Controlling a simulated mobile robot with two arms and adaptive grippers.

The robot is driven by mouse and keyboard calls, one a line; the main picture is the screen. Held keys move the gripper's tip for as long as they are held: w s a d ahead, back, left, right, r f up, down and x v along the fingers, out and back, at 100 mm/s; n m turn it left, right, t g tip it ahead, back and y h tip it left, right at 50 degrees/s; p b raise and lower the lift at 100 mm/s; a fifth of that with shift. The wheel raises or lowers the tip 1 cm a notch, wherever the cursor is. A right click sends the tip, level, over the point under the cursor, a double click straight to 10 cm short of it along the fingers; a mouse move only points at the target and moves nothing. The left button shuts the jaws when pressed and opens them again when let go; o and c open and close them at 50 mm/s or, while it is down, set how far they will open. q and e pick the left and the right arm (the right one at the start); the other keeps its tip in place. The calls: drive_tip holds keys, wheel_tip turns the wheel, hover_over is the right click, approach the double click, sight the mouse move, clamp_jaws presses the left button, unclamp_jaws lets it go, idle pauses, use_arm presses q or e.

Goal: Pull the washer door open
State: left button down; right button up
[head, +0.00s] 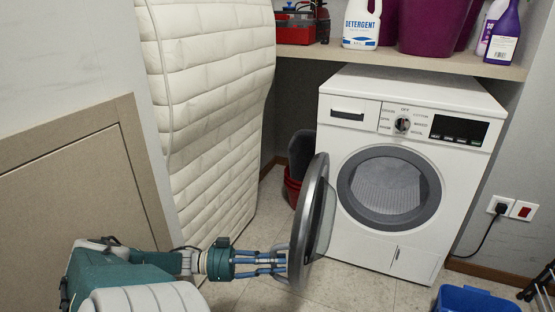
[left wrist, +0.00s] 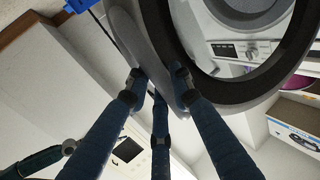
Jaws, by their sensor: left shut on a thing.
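The white washer (head: 405,130) stands under the shelf, its round grey-rimmed opening (head: 426,190) showing. Its round door (head: 318,205) is swung far out to the left, seen nearly edge-on, with a dark grey rim and clear bowl. My left gripper (head: 285,264) reaches in from the left and is shut on the door's outer edge, low on the left side. In the left wrist view, the blue fingers of my left gripper (left wrist: 160,92) close around a grey bar or rim part of the door (left wrist: 137,45). My right gripper is not seen.
A padded cream mattress (head: 210,110) leans on the left. A shelf (head: 400,58) with a detergent jug (head: 361,25) and purple bins runs above. A blue container (head: 475,299) stands at bottom right. Red and dark buckets (head: 292,188) sit behind the door. Tiled floor is free below the washer.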

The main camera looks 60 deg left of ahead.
use_arm(q)
drive_tip(key=c, duration=1.5)
unclamp_jaws()
drive_tip(key=shift+s+d+f, duration=0.15)
drive_tip(key=shift+s+d, duration=0.05)
drive_tip(key=shift+s, duration=0.2)
drive_tip(key=shift+w, duration=0.1)
drive_tip(key=shift+w+a, duration=0.1)
